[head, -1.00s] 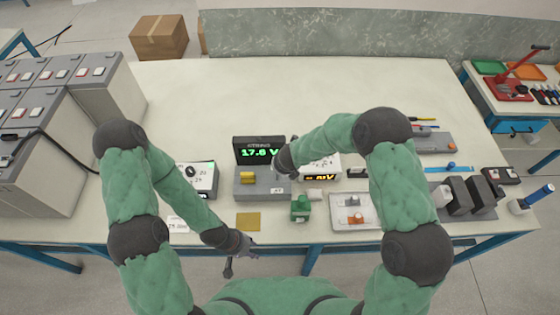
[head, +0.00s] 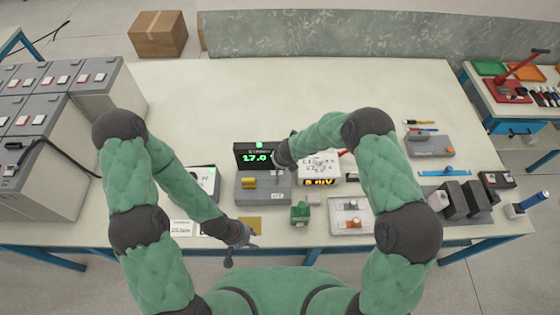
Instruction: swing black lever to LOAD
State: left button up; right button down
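I cannot make out the black lever or a LOAD mark in the head view.
A green block (head: 300,212) and a white tray (head: 348,229) of small parts sit at the front. A grey instrument (head: 430,144) and dark blocks stand right. Large grey batteries (head: 45,165) fill the left. The table's back (head: 330,90) is clear.

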pick_arm(q)
jog(key=shift+w, duration=0.2)
pick_arm(e)
jog(key=shift+w+f, duration=0.15)
jog(key=shift+w, duration=0.3)
pick_arm(q)
jog(key=shift+r, duration=0.15)
pick_arm(e)
jog(key=shift+d, duration=0.1)
